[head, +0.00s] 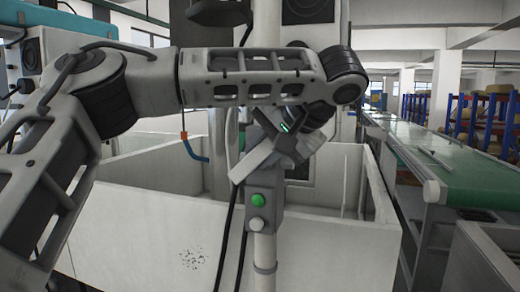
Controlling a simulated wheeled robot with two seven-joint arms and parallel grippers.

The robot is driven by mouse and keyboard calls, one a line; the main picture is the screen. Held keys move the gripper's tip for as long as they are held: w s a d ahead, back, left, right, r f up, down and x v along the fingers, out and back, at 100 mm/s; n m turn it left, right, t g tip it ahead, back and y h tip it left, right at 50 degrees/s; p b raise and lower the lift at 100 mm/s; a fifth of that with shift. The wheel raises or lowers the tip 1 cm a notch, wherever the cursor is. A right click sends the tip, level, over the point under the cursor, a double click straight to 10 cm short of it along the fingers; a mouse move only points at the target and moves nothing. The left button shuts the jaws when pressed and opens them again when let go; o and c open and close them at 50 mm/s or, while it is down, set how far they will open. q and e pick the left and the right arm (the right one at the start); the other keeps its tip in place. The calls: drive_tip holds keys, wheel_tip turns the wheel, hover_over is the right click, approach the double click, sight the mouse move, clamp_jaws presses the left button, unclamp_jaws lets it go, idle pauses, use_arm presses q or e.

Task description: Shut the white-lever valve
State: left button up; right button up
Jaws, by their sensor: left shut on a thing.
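My left arm reaches in from the left across the upper middle of the head view. Its gripper (284,150) is low at the arm's end, just above a button box on an upright pole. It is shut on the white lever (250,162), a pale slanted bar that slopes down to the left from the jaws. The gripper and wrist hide much of the lever's mount, and the valve body behind is hard to make out. My right gripper is not in view.
The grey box (265,188) carries a green button (257,200) and a white button (257,225). Dark cables hang beside the pole. A white-walled tank (150,235) stands behind. A blue hose (193,150) runs at the left. A green conveyor (440,160) lies to the right.

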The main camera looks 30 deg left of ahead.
use_arm(q)
drive_tip(key=y, duration=0.2)
drive_tip(key=shift+d+f+m+y, duration=0.2)
drive_tip(key=shift+d+m+y, duration=0.05)
drive_tip(key=shift+m+y, duration=0.15)
drive_tip(key=shift+w+f+y, duration=0.1)
drive_tip(key=shift+f+y, duration=0.15)
drive_tip(key=shift+y, duration=0.55)
drive_tip(key=m+y+b, duration=0.1)
drive_tip(key=y+b, duration=0.1)
drive_tip(key=b, duration=0.1)
drive_tip(key=f+y+b, duration=0.1)
drive_tip(key=b, duration=0.2)
drive_tip(key=shift+d+m+y, duration=0.1)
drive_tip(key=shift+m+y, duration=0.3)
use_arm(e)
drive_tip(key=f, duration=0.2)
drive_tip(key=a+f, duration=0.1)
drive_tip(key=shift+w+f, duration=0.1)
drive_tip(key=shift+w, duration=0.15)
use_arm(q)
drive_tip(key=shift+b, duration=0.35)
drive_tip(key=shift+r, duration=0.1)
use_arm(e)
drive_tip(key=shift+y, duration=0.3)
use_arm(q)
drive_tip(key=o, duration=1)
